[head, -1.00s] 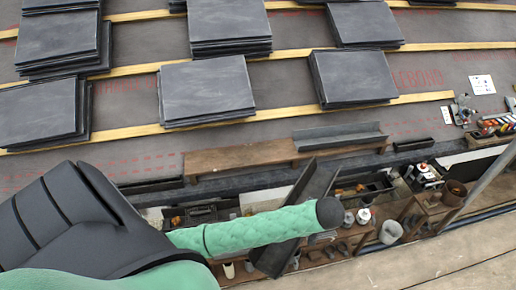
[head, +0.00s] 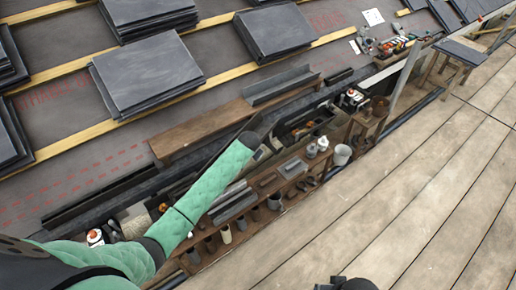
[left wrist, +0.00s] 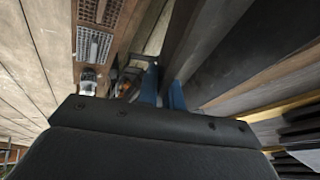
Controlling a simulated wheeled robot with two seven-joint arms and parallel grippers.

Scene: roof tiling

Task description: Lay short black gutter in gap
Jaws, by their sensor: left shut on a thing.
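My left gripper (left wrist: 163,88) shows its two blue fingers in the left wrist view, shut on a dark gutter (left wrist: 192,42) that runs away from the camera. In the head view my green-sleeved left arm hides the gripper, and only a dark end shows past the wrist. A long black gutter (head: 98,196) lies along the eave at left. Another dark trough (head: 300,119) lies along the eave at right. The stretch between them is partly hidden by my arm. I cannot tell whether the held gutter touches anything.
A grey gutter (head: 281,86) rests on a brown plank (head: 205,125) above the eave. A short black piece (head: 338,75) lies beyond it. A wooden shelf (head: 290,172) with pots and tools stands below the eave. Slate stacks (head: 147,73) cover the roof.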

